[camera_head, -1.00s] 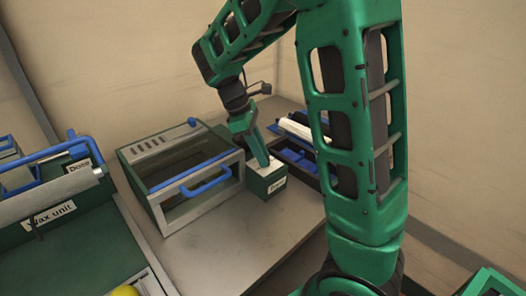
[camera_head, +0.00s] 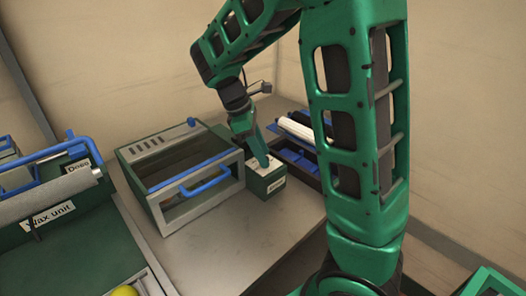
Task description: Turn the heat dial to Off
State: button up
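No part can be clearly read as the heat dial. A green and grey box unit (camera_head: 137,155) with a blue front handle (camera_head: 207,183) stands on the table, with a small blue piece (camera_head: 191,122) at its top back edge. My gripper (camera_head: 264,163) points down onto the white top of a small green box (camera_head: 270,184) right of the unit. Its fingers look close together, but the gap between them and any contact with the box top cannot be made out. The label on the small box is too small to read.
A dark tray with blue compartments (camera_head: 304,157) and a white roll (camera_head: 296,128) lies behind my gripper. The grey table (camera_head: 235,245) is clear in front.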

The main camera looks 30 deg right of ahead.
jog(key=shift+a, duration=0.1)
jog(key=v, duration=1)
jog(key=shift+r, duration=0.3)
jog(key=s+d+m+y, duration=0.1)
jog(key=s+d+m, duration=0.4)
jog(key=s+d, duration=0.25)
jog(key=s+d+f+m+t+y, duration=0.1)
jog(key=s+f+m, duration=0.3)
jog(key=s, duration=0.5)
jog(key=s+d+f+m+t+y, duration=0.1)
jog(key=s+f+m+y, duration=0.1)
jog(key=s+m, duration=0.6)
jog(key=shift+s+f+m+t, duration=0.3)
jog(key=shift+s+f, duration=0.55)
jog(key=shift+s, duration=0.1)
